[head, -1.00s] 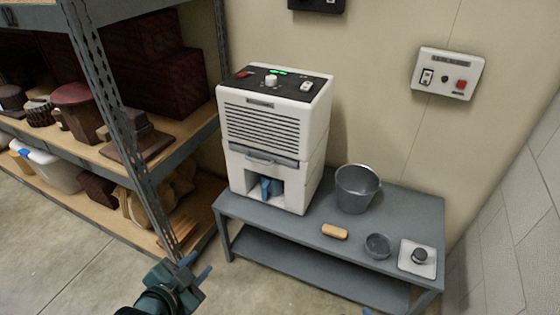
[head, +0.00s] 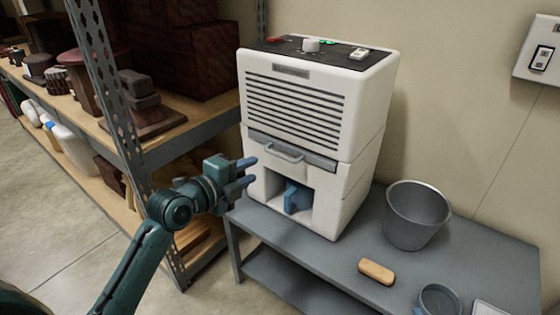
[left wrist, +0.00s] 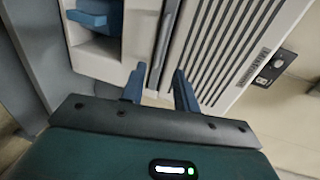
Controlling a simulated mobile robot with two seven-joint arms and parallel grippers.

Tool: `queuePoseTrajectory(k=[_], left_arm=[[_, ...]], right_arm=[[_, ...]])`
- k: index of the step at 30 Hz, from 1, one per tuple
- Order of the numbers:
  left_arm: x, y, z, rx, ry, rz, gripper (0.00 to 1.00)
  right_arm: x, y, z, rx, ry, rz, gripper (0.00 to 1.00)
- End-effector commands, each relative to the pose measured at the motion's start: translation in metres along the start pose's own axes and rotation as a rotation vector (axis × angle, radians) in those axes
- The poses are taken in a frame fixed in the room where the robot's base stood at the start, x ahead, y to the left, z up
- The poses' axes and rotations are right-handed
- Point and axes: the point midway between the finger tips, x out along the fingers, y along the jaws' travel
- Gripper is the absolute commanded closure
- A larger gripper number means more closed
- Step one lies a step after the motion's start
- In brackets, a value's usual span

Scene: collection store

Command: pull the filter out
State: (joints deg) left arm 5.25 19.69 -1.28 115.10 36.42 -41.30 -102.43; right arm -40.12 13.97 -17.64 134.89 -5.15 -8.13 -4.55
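The filter shows as a grey strip with a bar handle (head: 283,152) across the front of a white dehumidifier (head: 300,105), below its louvred grille. The filter looks pushed in. My left gripper (head: 248,172) is in front of the machine, left of the handle and slightly below it. Its two blue fingers are apart with nothing between them. In the left wrist view the fingers (left wrist: 159,78) point toward the filter's grey strip (left wrist: 165,35), and I see no clear contact.
The dehumidifier stands on a grey bench (head: 470,255) with a grey bucket (head: 417,213), a tan block (head: 376,271) and a small dark bowl (head: 440,299). A blue piece (head: 297,197) sits in its lower recess. A loaded shelf rack (head: 130,140) is close on the left.

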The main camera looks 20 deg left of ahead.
Motion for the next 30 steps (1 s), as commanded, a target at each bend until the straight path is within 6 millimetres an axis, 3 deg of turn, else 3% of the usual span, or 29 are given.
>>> queuePoseTrajectory(k=[9, 15, 21, 30], left_arm=[[0.068, 0.001, -0.001, -0.006, 0.001, -0.002, 0.69], [0.099, 0.001, -0.001, -0.004, 0.001, -0.001, 0.69], [0.111, 0.000, -0.001, -0.003, 0.000, -0.001, 0.69], [0.111, 0.000, -0.001, -0.002, 0.000, 0.000, 0.72]], right_arm=[[0.002, -0.004, 0.001, -0.030, 0.093, -0.006, 0.64], [0.002, -0.007, 0.000, -0.047, 0.144, -0.011, 0.64], [0.002, -0.009, -0.002, -0.053, 0.167, -0.015, 0.64], [0.002, -0.009, -0.003, -0.053, 0.170, -0.015, 0.64]])
